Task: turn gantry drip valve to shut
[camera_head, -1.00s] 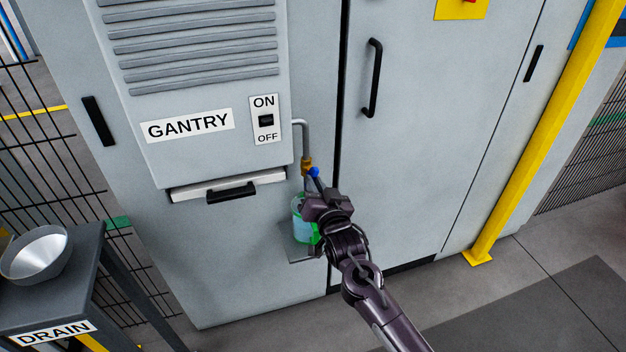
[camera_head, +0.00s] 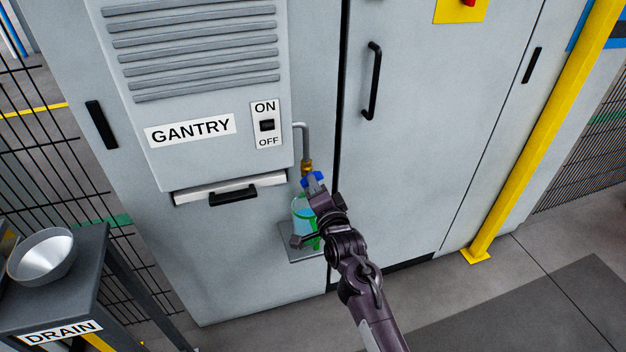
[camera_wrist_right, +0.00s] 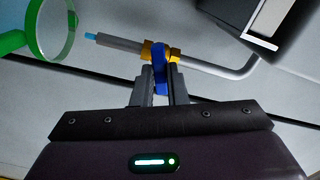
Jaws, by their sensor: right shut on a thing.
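The drip valve has a brass body (camera_head: 306,167) on a grey pipe (camera_head: 305,138) that comes out of the cabinet side of the GANTRY unit. Its blue handle (camera_head: 312,179) is between the fingers of my right gripper (camera_head: 314,188). In the right wrist view the two fingers (camera_wrist_right: 160,82) are closed on the blue handle (camera_wrist_right: 160,60), beside the brass body (camera_wrist_right: 172,53). A bluish drop shows at the pipe outlet (camera_wrist_right: 91,36). A clear jar with green parts (camera_head: 302,212) stands below the valve, partly hidden by my gripper. My left gripper is not in view.
The jar stands on a small grey shelf (camera_head: 302,256). The GANTRY label (camera_head: 190,130) and ON/OFF switch (camera_head: 267,125) are up left. A tray with a black handle (camera_head: 232,195) juts out nearby. A metal bowl (camera_head: 42,258) sits on the DRAIN stand at left.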

